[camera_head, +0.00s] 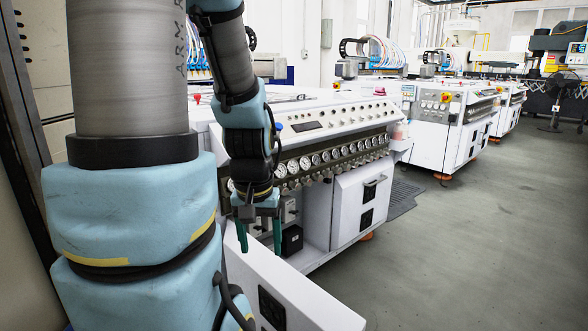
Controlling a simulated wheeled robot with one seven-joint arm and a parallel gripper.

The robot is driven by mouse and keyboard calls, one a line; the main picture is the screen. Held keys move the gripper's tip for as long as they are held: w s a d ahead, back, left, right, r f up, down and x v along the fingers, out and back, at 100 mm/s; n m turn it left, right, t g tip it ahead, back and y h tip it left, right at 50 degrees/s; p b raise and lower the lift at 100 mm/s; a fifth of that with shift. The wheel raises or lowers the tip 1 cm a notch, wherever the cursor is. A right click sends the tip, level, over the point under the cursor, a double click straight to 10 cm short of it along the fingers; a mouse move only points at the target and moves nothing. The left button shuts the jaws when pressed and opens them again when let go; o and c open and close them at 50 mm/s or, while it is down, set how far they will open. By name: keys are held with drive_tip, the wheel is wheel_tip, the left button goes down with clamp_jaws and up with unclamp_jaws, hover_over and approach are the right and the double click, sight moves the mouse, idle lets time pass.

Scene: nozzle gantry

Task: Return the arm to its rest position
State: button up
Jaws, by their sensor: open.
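My arm fills the left side of the head view, with a large grey and light-blue link close to the camera. The forearm hangs down beside it. My gripper (259,234) is at its lower end, pointing down with two dark green fingers apart and nothing between them. It hangs in front of the white machine (362,203), by the left part of its row of gauges. I cannot tell how far the fingers are from the machine.
A black box (292,240) sits behind the fingers. More white machines (435,125) stand at the back. The grey floor (480,250) on the right is clear.

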wheel_tip(320, 180, up, 27)
drive_tip(key=p, duration=2.6)
drive_tip(key=shift+r, duration=0.2)
